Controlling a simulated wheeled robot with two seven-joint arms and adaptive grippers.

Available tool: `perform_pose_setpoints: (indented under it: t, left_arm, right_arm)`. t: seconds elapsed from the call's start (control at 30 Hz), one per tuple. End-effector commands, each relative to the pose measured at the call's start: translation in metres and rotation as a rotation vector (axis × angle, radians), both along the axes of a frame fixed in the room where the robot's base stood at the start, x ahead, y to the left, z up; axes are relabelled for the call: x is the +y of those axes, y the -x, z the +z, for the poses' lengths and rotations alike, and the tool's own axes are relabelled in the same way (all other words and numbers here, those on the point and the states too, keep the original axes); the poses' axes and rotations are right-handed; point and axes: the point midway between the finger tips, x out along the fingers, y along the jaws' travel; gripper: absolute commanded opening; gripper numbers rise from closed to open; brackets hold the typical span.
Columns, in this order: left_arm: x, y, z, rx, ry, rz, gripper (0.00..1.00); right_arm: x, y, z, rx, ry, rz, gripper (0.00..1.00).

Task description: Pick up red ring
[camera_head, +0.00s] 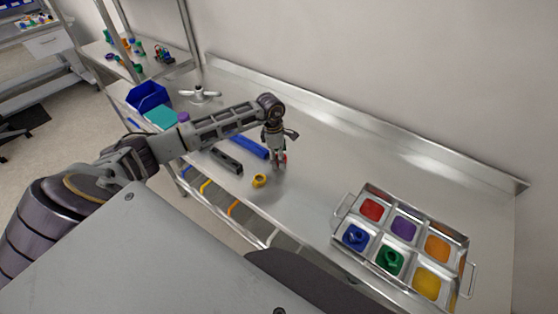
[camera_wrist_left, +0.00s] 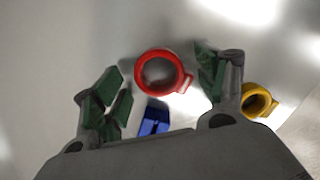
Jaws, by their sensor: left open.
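The red ring (camera_wrist_left: 140,70) lies on the metal table in the left wrist view, with a small tab on its right side. It sits between the two fingers of my left gripper (camera_wrist_left: 160,85), nearer the right finger and a little ahead of the fingertips. My left gripper is open and empty. In the head view my left gripper (camera_head: 278,160) points down over the table, and only a bit of the red ring (camera_head: 284,158) shows beside its fingers. My right gripper is not in view.
A yellow ring (camera_head: 259,181) lies close by. A blue bar (camera_head: 249,146) and a dark bar (camera_head: 226,161) lie to the left. A metal tray (camera_head: 337,213) with coloured compartments stands at the right, with a blue ring and a green ring in it. A blue bin (camera_head: 148,97) stands at the back left.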

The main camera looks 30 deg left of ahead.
Motion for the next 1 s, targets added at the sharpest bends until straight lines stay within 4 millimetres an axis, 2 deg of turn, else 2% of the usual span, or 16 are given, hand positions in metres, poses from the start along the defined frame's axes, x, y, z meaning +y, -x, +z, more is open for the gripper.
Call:
perform_pose_setpoints:
  t: [0.13,0.3,0.4,0.77,1.0]
  left_arm:
    - [0.000,0.000,0.000,0.000,0.000,0.000,0.71]
    - [0.000,0.000,0.000,0.000,0.000,0.000,0.49]
    - [0.000,0.000,0.000,0.000,0.000,0.000,0.40]
    - [0.000,0.000,0.003,-0.001,0.000,0.000,0.39]
    - [0.001,-0.001,0.020,-0.003,-0.001,-0.001,0.39]
  right_arm:
    - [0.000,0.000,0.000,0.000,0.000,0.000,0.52]
    - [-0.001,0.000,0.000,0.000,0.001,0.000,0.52]
    - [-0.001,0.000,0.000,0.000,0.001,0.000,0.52]
    - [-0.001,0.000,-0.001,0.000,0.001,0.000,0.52]
    - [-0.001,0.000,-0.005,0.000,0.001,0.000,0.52]
